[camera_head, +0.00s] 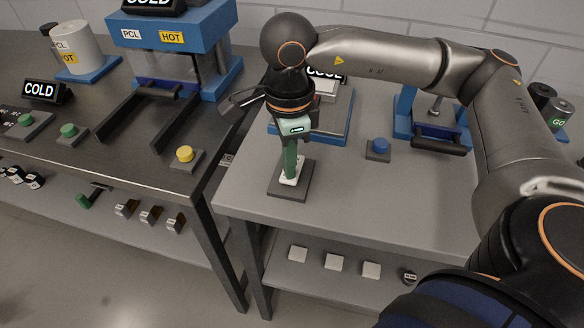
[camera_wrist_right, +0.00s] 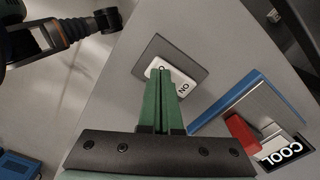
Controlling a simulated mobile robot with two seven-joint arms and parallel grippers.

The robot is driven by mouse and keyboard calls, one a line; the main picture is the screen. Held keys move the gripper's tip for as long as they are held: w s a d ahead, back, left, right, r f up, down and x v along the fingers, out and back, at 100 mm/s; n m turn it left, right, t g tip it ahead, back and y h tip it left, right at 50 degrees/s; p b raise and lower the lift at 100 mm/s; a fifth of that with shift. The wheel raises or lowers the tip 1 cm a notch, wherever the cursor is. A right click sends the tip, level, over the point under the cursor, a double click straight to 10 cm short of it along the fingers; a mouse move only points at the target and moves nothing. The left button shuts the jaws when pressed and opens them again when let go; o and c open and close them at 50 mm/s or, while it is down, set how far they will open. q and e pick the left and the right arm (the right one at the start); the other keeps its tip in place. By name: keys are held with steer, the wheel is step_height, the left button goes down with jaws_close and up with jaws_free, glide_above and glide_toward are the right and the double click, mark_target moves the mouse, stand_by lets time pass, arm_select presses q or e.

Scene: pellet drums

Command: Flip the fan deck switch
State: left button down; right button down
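The fan deck switch (camera_head: 291,179) is a white rocker on a dark square plate (camera_head: 303,189) near the front left of the right-hand table. The fan deck (camera_head: 335,131) is blue with a metal top and a "COOL" sign, behind the switch and partly hidden by my wrist. My left gripper is not in view.
A blue button (camera_head: 380,146) and a blue press (camera_head: 445,131) stand to the right of the switch. The dark table (camera_head: 120,150) on the left bears another press and a yellow button (camera_head: 185,154). Table in front of the switch is clear.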

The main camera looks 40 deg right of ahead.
steer(key=shift+r+p, duration=2.15)
steer(key=shift+r, duration=1.3)
steer(key=shift+f, duration=0.1)
